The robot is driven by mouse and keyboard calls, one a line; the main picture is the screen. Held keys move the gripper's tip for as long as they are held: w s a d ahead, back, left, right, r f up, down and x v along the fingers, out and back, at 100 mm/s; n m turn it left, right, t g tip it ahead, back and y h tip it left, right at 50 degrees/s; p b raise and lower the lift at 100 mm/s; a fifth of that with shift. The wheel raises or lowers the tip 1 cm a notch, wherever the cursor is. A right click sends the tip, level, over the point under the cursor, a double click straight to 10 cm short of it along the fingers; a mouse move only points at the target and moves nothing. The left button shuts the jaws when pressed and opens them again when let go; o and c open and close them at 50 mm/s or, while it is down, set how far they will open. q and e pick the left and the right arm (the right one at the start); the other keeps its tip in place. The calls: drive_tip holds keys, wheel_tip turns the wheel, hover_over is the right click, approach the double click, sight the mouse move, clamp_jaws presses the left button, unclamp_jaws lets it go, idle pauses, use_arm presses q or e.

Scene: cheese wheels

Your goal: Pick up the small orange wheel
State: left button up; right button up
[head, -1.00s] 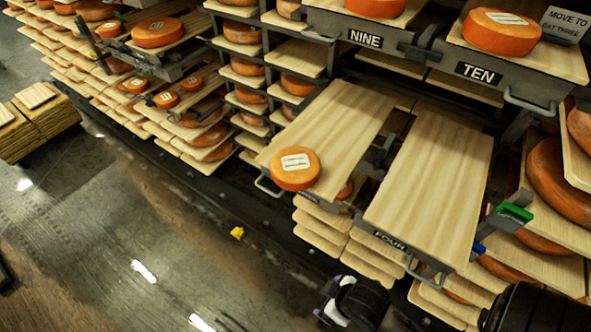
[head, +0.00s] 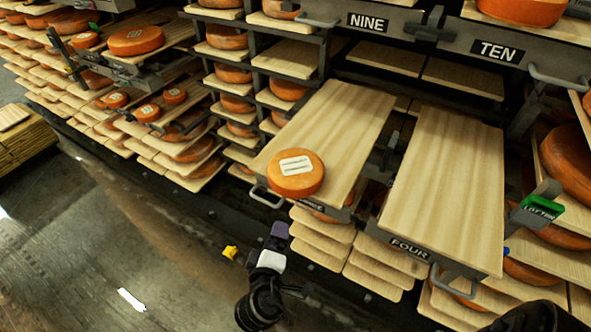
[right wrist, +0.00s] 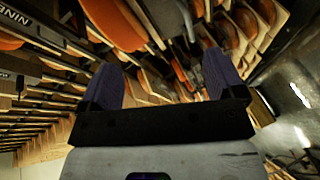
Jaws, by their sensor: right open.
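A small orange wheel (head: 296,175) with a white label lies flat on the near left end of a pulled-out wooden board (head: 340,125). My right gripper (head: 279,232), with purple fingers, is below and slightly left of that wheel in the head view, apart from it. In the right wrist view the two purple fingers of my right gripper (right wrist: 162,78) stand wide apart. I see no wheel held between them, and I cannot make out the small wheel there. My left gripper is not in view.
An empty board (head: 445,180) above the FOUR label (head: 410,248) lies to the right. Racks of orange wheels stand behind. Drawers NINE (head: 367,23) and TEN (head: 499,50) overhang above. Metal handles (head: 262,197) jut from the board fronts. Open floor (head: 90,230) lies left.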

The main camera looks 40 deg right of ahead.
sight(285, 194)
drive_tip(key=w+d+r+n+h, duration=0.1)
drive_tip(key=d, duration=0.1)
drive_tip(key=w+d+r+n+p, duration=0.1)
drive_tip(key=w+d, duration=0.1)
drive_tip(key=w+d+r+n+t+h+p, duration=0.1)
drive_tip(key=d, duration=0.2)
drive_tip(key=shift+w+r+h, duration=0.15)
drive_tip(key=shift+w+h, duration=0.15)
drive_tip(key=shift+w+d, duration=0.25)
drive_tip(key=shift+d, duration=0.1)
drive_tip(key=shift+w+d+r+p, duration=0.1)
drive_tip(key=shift+w+d+p, duration=0.2)
drive_tip(key=shift+d+p, duration=0.1)
drive_tip(key=p+x, duration=0.1)
drive_tip(key=x, duration=0.2)
drive_tip(key=shift+w, duration=0.15)
drive_tip(key=shift+w+d+p, duration=0.3)
drive_tip(key=shift+d, duration=0.2)
